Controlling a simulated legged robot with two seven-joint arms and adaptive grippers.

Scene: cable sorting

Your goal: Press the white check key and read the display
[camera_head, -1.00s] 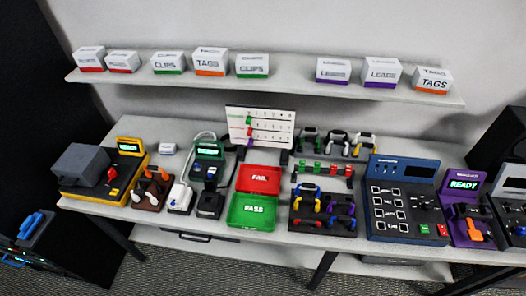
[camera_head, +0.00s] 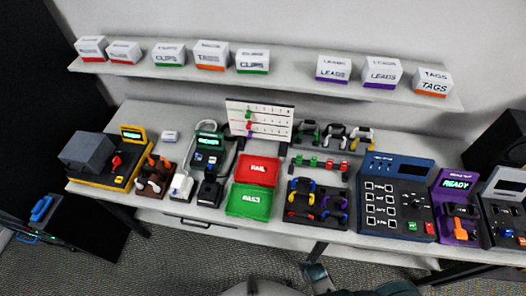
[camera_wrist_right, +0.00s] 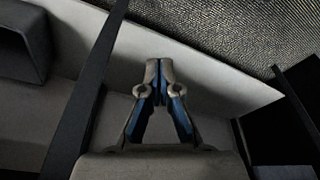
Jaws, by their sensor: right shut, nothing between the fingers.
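The blue panel (camera_head: 372,232) stands on the table right of centre, with a dark display (camera_head: 412,170) at its upper right on which I can read no text. Several white keys (camera_head: 378,186) with dark labels sit on its left half; the labels are too small to tell which one is the check key. A green button (camera_head: 413,227) and a red button (camera_head: 429,228) are at its lower right. My right gripper (camera_wrist_right: 158,64) is shut and empty in the right wrist view, apart from the panel. My left gripper is not seen.
A purple device (camera_head: 442,214) showing READY stands right of the panel. A rack of coloured cables (camera_head: 318,222) is to its left, with red (camera_head: 257,170) and green (camera_head: 247,202) trays beyond. A shelf (camera_head: 290,87) with boxes runs above.

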